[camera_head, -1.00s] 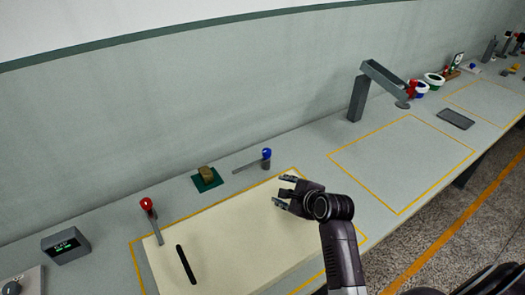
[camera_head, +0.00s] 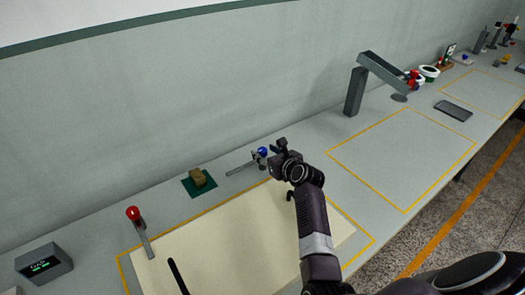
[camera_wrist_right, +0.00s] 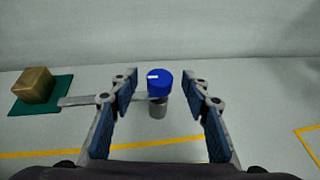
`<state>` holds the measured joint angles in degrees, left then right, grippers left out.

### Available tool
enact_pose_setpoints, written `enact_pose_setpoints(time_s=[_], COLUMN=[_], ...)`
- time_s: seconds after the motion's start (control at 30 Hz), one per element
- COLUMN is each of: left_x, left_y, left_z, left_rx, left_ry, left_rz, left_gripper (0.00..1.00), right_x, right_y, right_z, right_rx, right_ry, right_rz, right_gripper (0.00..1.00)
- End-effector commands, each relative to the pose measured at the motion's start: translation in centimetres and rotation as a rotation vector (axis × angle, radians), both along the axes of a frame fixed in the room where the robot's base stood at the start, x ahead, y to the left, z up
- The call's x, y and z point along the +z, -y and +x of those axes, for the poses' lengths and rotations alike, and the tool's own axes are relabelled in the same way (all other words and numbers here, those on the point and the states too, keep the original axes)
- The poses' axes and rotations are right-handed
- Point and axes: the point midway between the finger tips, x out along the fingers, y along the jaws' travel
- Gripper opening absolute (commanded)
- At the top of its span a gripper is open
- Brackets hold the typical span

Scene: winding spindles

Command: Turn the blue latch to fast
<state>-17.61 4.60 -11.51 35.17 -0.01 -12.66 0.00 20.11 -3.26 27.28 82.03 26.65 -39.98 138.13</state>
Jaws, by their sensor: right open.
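The blue latch has a round blue knob (camera_wrist_right: 160,83) with a white mark on a grey post. Its flat grey bar (camera_wrist_right: 95,99) points left in the right wrist view. In the head view the blue knob (camera_head: 262,151) is partly covered by my right gripper (camera_head: 268,155). In the right wrist view my right gripper (camera_wrist_right: 165,100) is open, with one finger on each side of the knob. The knob lies between the fingers in the picture, and I see no contact. My left gripper is not in view.
A brown block (camera_head: 198,178) sits on a green pad left of the latch. A red-knobbed latch (camera_head: 134,213) stands further left beside a small display box (camera_head: 44,264). A cream board (camera_head: 220,240) lies in front. A grey arm-like stand (camera_head: 355,92) is at the right.

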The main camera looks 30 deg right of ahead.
Motion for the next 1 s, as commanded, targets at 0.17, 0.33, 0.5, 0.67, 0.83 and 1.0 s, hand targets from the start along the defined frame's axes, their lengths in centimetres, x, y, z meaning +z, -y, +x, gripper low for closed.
enact_pose_setpoints(time_s=[0.17, 0.33, 0.5, 0.67, 0.83, 1.0], left_x=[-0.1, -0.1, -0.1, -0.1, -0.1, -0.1], left_y=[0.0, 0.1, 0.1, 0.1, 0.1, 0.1], left_z=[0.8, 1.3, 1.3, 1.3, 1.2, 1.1], left_rx=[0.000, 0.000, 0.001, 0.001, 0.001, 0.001], left_ry=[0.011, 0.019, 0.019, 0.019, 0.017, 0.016], left_rz=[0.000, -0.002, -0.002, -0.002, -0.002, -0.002], left_gripper=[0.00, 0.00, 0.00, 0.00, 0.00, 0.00], right_x=[-0.6, -0.9, -0.9, -0.9, -0.9, -0.9], right_y=[0.0, 0.0, 0.0, 0.0, 0.0, 0.0], right_z=[1.5, 2.1, 2.1, 2.1, 2.1, 2.1], right_rx=[0.001, 0.000, 0.000, 0.000, 0.000, 0.000], right_ry=[0.000, 0.000, 0.000, 0.000, 0.000, 0.000], right_rz=[-0.001, 0.000, -0.001, -0.001, -0.001, -0.001], right_gripper=[0.43, 0.43, 0.43, 0.38, 0.19, 0.00])
